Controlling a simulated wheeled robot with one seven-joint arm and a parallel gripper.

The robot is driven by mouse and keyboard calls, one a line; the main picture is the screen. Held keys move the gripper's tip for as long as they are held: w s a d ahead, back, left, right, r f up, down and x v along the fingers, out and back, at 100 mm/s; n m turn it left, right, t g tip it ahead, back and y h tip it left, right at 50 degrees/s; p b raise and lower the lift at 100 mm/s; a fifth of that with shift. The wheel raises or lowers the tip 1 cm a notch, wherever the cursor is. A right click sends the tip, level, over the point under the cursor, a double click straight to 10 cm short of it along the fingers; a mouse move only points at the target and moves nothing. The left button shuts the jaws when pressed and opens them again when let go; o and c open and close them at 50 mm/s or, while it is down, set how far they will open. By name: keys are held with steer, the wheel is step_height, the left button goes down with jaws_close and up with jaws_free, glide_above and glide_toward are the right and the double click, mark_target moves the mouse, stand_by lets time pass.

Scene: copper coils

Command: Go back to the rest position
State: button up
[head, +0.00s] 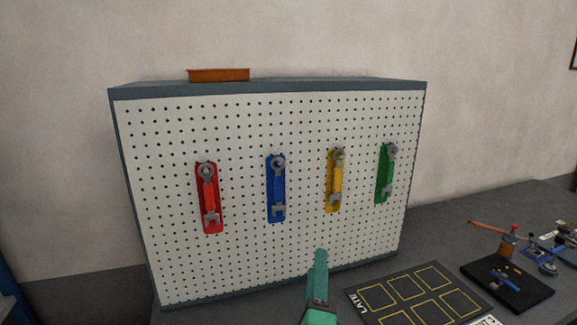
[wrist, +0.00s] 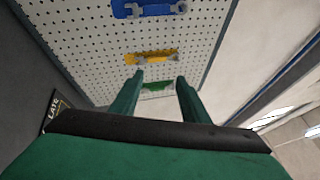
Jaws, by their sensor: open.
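My green gripper (head: 320,262) is low in front of the pegboard in the head view. In the wrist view my gripper (wrist: 158,82) has its two fingers apart with nothing between them that it holds. The pegboard (head: 240,130) is white with rows of holes and stands upright on the table. Wrenches hang on it over red (head: 208,190), blue (head: 276,190), yellow (head: 335,182) and green (head: 385,175) backings. In the wrist view the blue (wrist: 150,8), yellow (wrist: 150,57) and green (wrist: 156,86) backings show beyond the fingers.
A dark mat (head: 398,287) with yellow outlined squares and the word "LATE" lies right of my gripper. A black tray with small tools (head: 507,284) and other items stand further right. An orange box (head: 218,75) sits on top of the board.

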steer(key=s+f+n+g+y, duration=0.1)
steer(key=s+f+n+y, duration=0.1)
steer(key=s+f+n, duration=0.85)
steer(key=s+f+n+g+y, duration=0.1)
steer(key=s+f+n, duration=0.5)
steer(key=f, duration=0.8)
steer(key=s+a+f+n, duration=0.2)
steer(key=s+f, duration=0.1)
steer(key=s, duration=0.4)
steer(key=s+a+f+n+g, duration=0.1)
steer(key=s+a+f, duration=0.1)
steer(key=s, duration=0.5)
steer(key=s+a+f+n+g, duration=0.1)
steer(key=s+f, duration=0.3)
steer(key=s, duration=0.4)
steer(key=shift+a+n, duration=0.4)
steer(key=shift+n, duration=0.45)
steer(key=shift+f, duration=0.1)
steer(key=shift+c, duration=1.4)
steer(key=shift+w, duration=0.1)
